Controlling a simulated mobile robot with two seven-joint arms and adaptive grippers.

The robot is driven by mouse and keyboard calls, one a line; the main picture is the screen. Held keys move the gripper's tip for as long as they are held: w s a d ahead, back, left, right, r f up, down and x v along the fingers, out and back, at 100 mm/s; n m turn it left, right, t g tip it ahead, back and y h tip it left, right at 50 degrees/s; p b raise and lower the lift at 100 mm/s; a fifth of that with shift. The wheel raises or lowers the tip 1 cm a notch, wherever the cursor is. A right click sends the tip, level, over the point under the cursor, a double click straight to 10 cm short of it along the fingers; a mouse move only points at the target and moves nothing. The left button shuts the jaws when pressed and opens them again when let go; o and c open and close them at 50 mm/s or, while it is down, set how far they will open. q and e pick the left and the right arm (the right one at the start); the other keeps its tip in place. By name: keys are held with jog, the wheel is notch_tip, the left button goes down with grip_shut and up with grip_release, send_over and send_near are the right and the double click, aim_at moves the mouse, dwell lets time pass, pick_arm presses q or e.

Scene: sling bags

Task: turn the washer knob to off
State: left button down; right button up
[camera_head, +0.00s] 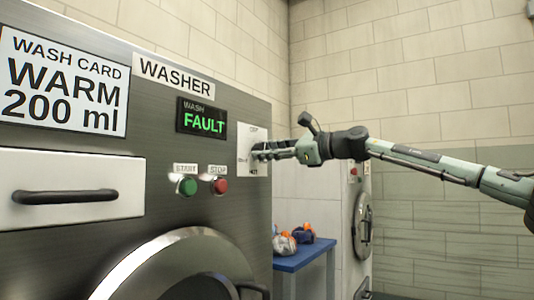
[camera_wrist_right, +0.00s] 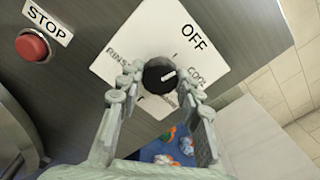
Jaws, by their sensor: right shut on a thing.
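The washer knob (camera_wrist_right: 158,75) is round and black with a white pointer mark. It sits on a white dial plate (camera_wrist_right: 140,45) that also shows in the head view (camera_head: 243,142). OFF stands at the plate's upper right in the wrist view, with a partly covered COO- label below it and RINS- at left. The pointer mark points right and slightly up, between OFF and the COO- label. My right gripper (camera_head: 262,152) is shut on the knob, with one finger on each side of it in the wrist view. The knob is mostly hidden by the fingers in the head view.
The washer display (camera_head: 202,119) reads FAULT in green. A green START button (camera_head: 187,186) and red STOP button (camera_head: 220,185) sit left of the dial plate. A blue table (camera_head: 303,256) with bags stands beyond the washer, before another machine (camera_head: 362,220).

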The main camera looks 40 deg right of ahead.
pick_arm(q)
jog(key=shift+s+d+r+t+h, duration=0.15)
jog(key=shift+r+t, duration=0.1)
jog(key=shift+r, duration=0.15)
jog(key=shift+d+r+t+h, duration=0.1)
jog(key=shift+r+t+h, duration=0.05)
jog(key=shift+r+t, duration=0.15)
pick_arm(e)
jog(key=shift+n, duration=1.1)
pick_arm(q)
jog(key=shift+r, duration=0.2)
pick_arm(e)
jog(key=o, duration=1.2)
jog(key=shift+c, duration=0.2)
pick_arm(q)
jog(key=shift+f, duration=0.1)
pick_arm(e)
jog(key=v, duration=1.2)
